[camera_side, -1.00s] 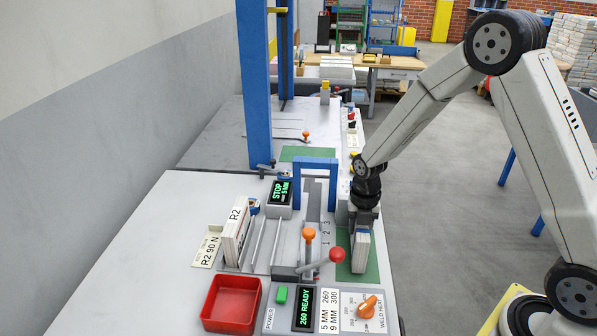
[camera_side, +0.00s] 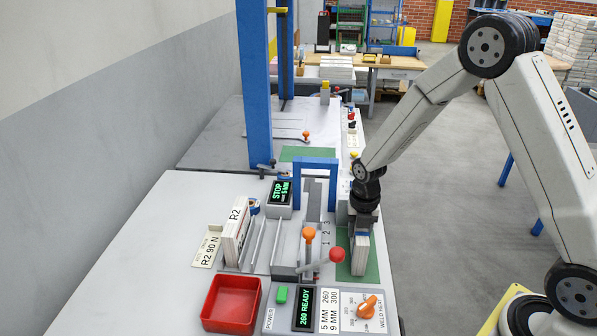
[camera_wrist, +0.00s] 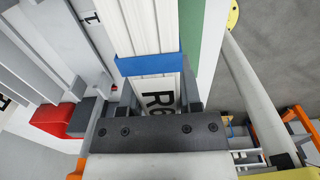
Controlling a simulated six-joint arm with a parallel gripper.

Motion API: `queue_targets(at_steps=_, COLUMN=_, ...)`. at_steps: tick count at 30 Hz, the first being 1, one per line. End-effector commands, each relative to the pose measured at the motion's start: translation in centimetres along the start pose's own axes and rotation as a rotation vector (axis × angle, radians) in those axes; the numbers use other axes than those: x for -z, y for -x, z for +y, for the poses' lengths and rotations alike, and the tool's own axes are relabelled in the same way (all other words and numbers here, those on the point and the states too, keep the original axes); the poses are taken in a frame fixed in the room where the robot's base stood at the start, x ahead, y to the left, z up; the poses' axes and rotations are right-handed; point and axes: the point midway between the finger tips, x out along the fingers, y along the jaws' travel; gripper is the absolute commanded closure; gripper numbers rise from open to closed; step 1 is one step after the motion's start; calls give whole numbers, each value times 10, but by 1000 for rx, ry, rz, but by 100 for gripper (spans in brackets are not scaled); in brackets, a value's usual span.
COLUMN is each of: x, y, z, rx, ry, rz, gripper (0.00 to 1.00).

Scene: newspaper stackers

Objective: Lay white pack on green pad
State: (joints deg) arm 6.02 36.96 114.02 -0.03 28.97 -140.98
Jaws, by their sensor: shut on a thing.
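The white pack (camera_side: 361,256) with a blue band stands upright on a narrow side in my gripper (camera_side: 362,233). It is over the green pad (camera_side: 343,264) at the right side of the near bench. I cannot tell whether its lower edge touches the pad. In the wrist view my gripper's two fingers (camera_wrist: 158,98) are shut on the white pack (camera_wrist: 142,28), with dark lettering showing between them. The green pad (camera_wrist: 213,42) shows as a strip to the right of the pack.
A blue frame (camera_side: 316,163) and levers with orange and red knobs (camera_side: 309,235) stand left of the pad. A control panel (camera_side: 345,311) lies in front. A red tray (camera_side: 231,305) and a pack marked R2 (camera_side: 236,231) are farther left. Another green pad (camera_side: 307,153) is farther back.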

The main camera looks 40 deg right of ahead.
Motion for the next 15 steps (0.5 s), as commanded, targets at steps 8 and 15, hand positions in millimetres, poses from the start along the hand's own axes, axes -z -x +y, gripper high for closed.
queue_targets(at_steps=8, x=0, y=-2, z=0, rx=-1, ry=0, rz=-1, gripper=15)
queue_targets(at_steps=15, x=0, y=-2, z=0, rx=1, ry=0, rz=1, gripper=15)
